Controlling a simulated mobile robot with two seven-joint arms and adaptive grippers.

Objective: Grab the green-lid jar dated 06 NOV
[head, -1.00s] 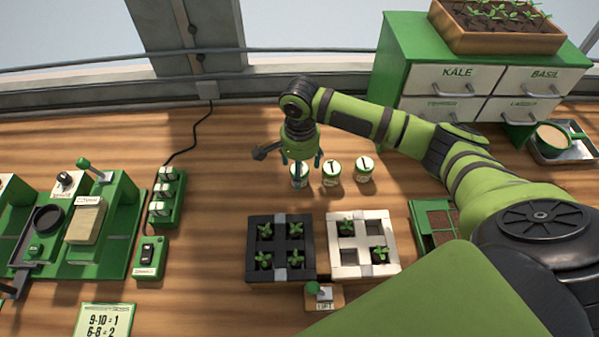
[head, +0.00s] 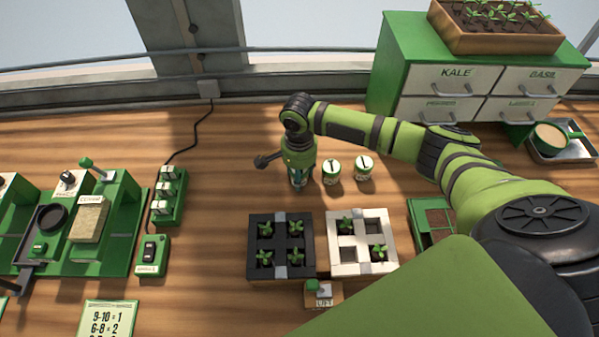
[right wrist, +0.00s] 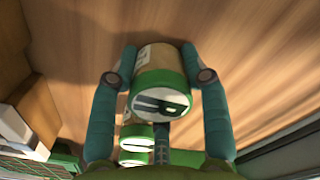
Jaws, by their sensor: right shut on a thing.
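My right gripper (head: 299,184) points down at the left end of a short row of jars and is shut on the leftmost jar (right wrist: 160,98). In the right wrist view, its fingers lie on both sides of that jar, which has a green-rimmed lid with a dark mark on a white top. No date on it can be read. Two similar jars, the middle one (head: 331,172) and the right one (head: 364,168), stand beside it on the table. My left gripper is not in view.
A black seedling tray (head: 252,247) and a white one (head: 361,253) stand in front of the jars. A green drawer cabinet (head: 392,80) stands at the back right. Switch boxes and a green machine (head: 120,245) are at left.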

